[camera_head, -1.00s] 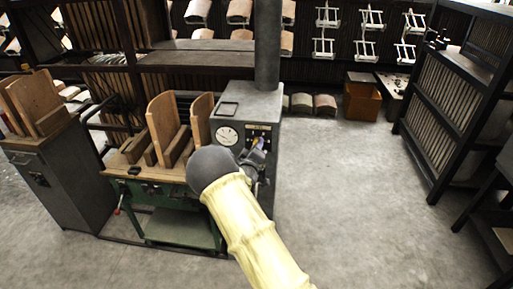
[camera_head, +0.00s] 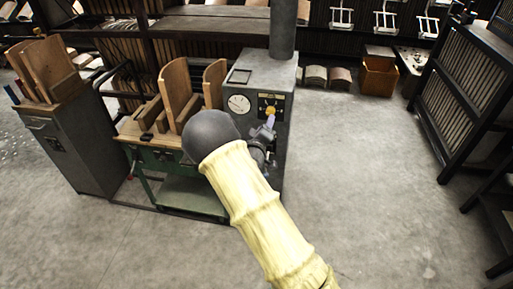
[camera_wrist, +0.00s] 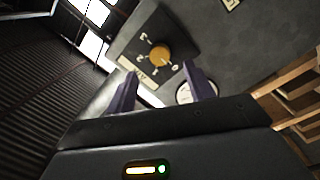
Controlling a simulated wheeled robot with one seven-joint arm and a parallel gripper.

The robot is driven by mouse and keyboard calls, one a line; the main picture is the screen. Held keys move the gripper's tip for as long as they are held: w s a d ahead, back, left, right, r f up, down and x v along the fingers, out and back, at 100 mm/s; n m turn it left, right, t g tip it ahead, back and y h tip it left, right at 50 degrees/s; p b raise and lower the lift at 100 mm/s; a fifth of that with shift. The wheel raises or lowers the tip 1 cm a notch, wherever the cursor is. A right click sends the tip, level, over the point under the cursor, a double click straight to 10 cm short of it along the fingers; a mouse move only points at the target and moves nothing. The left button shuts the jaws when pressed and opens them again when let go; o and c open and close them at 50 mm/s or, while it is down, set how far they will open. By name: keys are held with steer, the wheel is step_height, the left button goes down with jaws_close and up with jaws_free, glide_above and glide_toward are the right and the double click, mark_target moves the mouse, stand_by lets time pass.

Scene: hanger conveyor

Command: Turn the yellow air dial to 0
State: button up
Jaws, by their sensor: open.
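The yellow air dial (camera_wrist: 160,54) is a round knob on a dark plate with numbers around it and an AIR label (camera_wrist: 137,72). In the head view the dial (camera_head: 270,111) sits on the front of a grey machine (camera_head: 262,75). The 0 mark (camera_wrist: 176,67) is at the dial's lower right in the wrist view; I cannot tell which number the dial points at. My gripper (camera_wrist: 160,70) is open, its two purple fingers apart, with the dial showing beyond and between the tips. It looks empty and apart from the dial.
A round white gauge (camera_head: 239,104) is left of the dial. Wooden chair-back panels (camera_head: 176,91) stand on the green-framed bench (camera_head: 170,160) to the left. A grey cabinet (camera_head: 70,150) is further left and a dark rack (camera_head: 462,100) stands right. The floor between is clear.

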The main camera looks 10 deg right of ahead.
steer(key=v, duration=1.1)
steer(key=shift+b, duration=0.4)
steer(key=shift+s+a, duration=0.1)
steer(key=shift+s, duration=0.05)
steer(key=s+d+r+m+g+y+p, duration=0.2)
steer(key=s+r+g+p, duration=0.2)
steer(key=s, duration=0.4)
steer(key=s+d+r+m+g+y+p, duration=0.2)
steer(key=s+r+g+p, duration=0.1)
steer(key=s, duration=0.5)
steer(key=s+d+r+m+g+y+p, duration=0.2)
steer(key=s+d+r+g+y+p, duration=0.1)
steer(key=s+g, duration=0.4)
step_height(320, 180, up, 3)
steer(key=shift+s+f+m+p, duration=0.15)
steer(key=shift+s+m+p, duration=0.25)
steer(key=shift+s+p, duration=0.35)
steer(key=shift+w, duration=0.1)
steer(key=shift+c, duration=0.4)
